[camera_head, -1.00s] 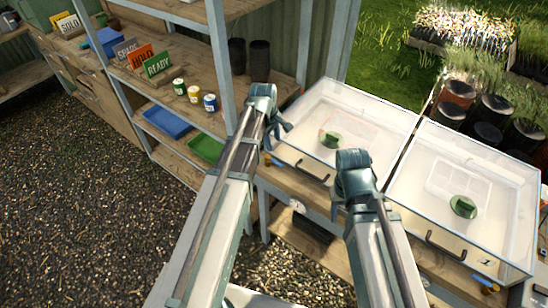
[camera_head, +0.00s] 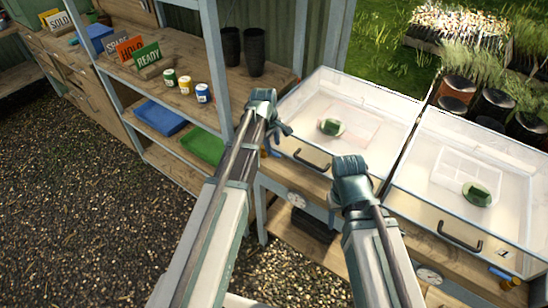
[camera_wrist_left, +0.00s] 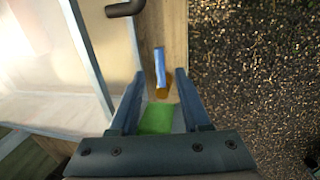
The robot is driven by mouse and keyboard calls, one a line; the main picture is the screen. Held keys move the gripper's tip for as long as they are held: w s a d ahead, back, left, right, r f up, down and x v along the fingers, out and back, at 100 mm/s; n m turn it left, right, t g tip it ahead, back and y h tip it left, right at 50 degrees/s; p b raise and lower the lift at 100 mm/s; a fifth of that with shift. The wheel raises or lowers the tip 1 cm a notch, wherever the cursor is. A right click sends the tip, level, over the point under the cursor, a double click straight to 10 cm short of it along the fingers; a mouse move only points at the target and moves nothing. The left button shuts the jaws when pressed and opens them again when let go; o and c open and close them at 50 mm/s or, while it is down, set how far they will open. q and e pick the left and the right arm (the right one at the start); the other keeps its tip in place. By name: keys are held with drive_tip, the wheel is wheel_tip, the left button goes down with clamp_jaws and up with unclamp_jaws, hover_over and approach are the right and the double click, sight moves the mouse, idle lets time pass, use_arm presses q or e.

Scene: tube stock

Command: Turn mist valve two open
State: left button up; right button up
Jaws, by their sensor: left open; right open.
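A small valve with a blue lever (camera_wrist_left: 160,66) and a brass-orange body (camera_wrist_left: 164,84) is on the wooden bench edge in the left wrist view. It lies ahead of my open left gripper (camera_wrist_left: 158,103), in line with the gap between the fingers; contact cannot be told. In the head view my left gripper (camera_head: 282,130) is at the front left corner of the left clear box (camera_head: 300,110), mostly covering that valve. A second valve with an orange body (camera_head: 504,277) is under the right clear box (camera_head: 470,130). My right gripper (camera_head: 350,172) is in front of the boxes, its fingers mostly hidden.
Each box has a dark front handle (camera_head: 311,160) and holds a green object (camera_head: 331,127). Round gauges (camera_head: 297,199) sit below. The shelf at left holds paint tins (camera_head: 187,84), black pots (camera_head: 254,52), a blue tray (camera_head: 158,118) and a green tray (camera_head: 203,147). Gravel lies left.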

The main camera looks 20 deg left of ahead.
sight(274, 154)
use_arm(q)
drive_tip(key=shift+w+d+f+b, duration=0.1)
drive_tip(key=shift+w+f+b, duration=0.1)
drive_tip(key=shift+f+b, duration=0.65)
drive_tip(key=shift+w+d+f+b, duration=0.15)
drive_tip(key=shift+f+b, duration=0.35)
drive_tip(key=shift+f, duration=0.55)
drive_tip(key=shift+a, duration=0.1)
clamp_jaws()
